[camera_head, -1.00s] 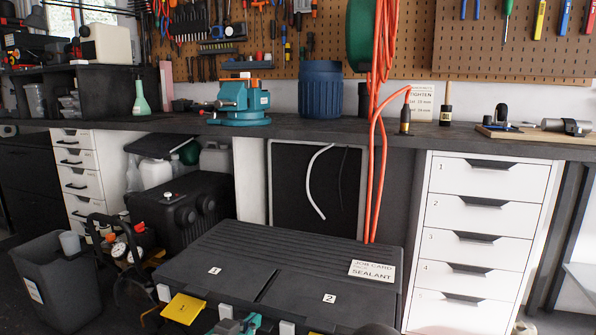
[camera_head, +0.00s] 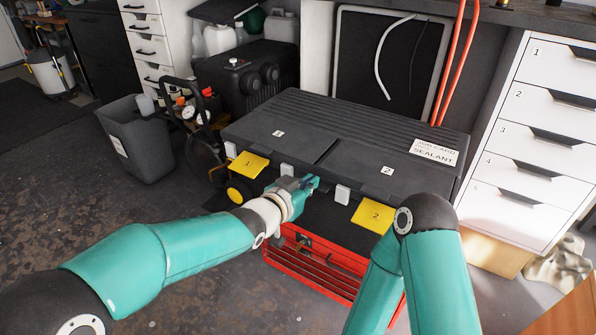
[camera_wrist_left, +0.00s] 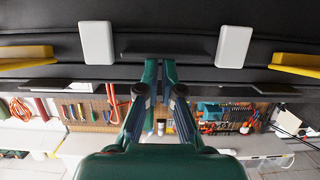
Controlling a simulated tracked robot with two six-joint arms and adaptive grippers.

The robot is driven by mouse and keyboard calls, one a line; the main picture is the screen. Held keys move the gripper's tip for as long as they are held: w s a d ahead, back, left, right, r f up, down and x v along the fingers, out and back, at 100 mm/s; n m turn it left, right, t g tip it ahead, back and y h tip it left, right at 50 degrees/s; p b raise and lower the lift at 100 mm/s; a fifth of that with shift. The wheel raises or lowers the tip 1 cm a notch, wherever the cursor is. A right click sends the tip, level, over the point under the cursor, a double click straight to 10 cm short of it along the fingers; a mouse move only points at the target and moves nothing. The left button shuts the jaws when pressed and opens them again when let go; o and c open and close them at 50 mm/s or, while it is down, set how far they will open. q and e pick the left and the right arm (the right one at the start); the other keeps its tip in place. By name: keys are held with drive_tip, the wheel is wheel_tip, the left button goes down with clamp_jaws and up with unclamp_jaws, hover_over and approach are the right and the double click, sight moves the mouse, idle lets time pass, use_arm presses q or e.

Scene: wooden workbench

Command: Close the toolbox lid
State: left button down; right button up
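The black toolbox lid (camera_head: 300,125) is ribbed, with small 1 and 2 labels and a job card (camera_head: 434,151). Yellow latches (camera_head: 248,164) and (camera_head: 377,216) and white blocks show along its front edge. Below is the red toolbox body (camera_head: 315,270); a dark band lies between lid front and body, so the lid looks raised, by how much I cannot tell. My left gripper (camera_head: 312,183) is at the middle of the lid's front edge, its fingers together, holding nothing visible; it also shows in the left wrist view (camera_wrist_left: 160,72). Contact is unclear. My right gripper is out of view.
A grey bin (camera_head: 140,140) and a small wheeled machine with gauges (camera_head: 200,115) stand left of the toolbox. A white drawer unit (camera_head: 535,125) is close on the right. Orange hose (camera_head: 455,65) hangs behind. The floor at front left is clear.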

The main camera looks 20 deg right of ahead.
use_arm(q)
wheel_tip(320, 180, up, 3)
drive_tip(key=shift+a+p, duration=0.1)
drive_tip(key=shift+p, duration=1.05)
drive_tip(key=shift+s+a, duration=0.25)
drive_tip(key=s+a+f, duration=0.3)
drive_tip(key=s+a, duration=0.2)
drive_tip(key=a, duration=0.2)
drive_tip(key=a+f+n+g+y, duration=0.1)
drive_tip(key=a+f+n+y, duration=0.45)
drive_tip(key=a+f, duration=1.3)
drive_tip(key=s+a+f+n+g+y, duration=0.2)
drive_tip(key=s+a+f+n+g, duration=0.25)
drive_tip(key=s+f, duration=0.65)
drive_tip(key=s+a+f+n+g, duration=0.2)
drive_tip(key=s+f+g, duration=0.25)
drive_tip(key=s, duration=0.85)
wheel_tip(320, 180, up, 36)
drive_tip(key=w+t+p, duration=0.1)
drive_tip(key=p, duration=3.6)
drive_tip(key=shift+a+r, duration=0.15)
drive_tip(key=shift+a, duration=0.05)
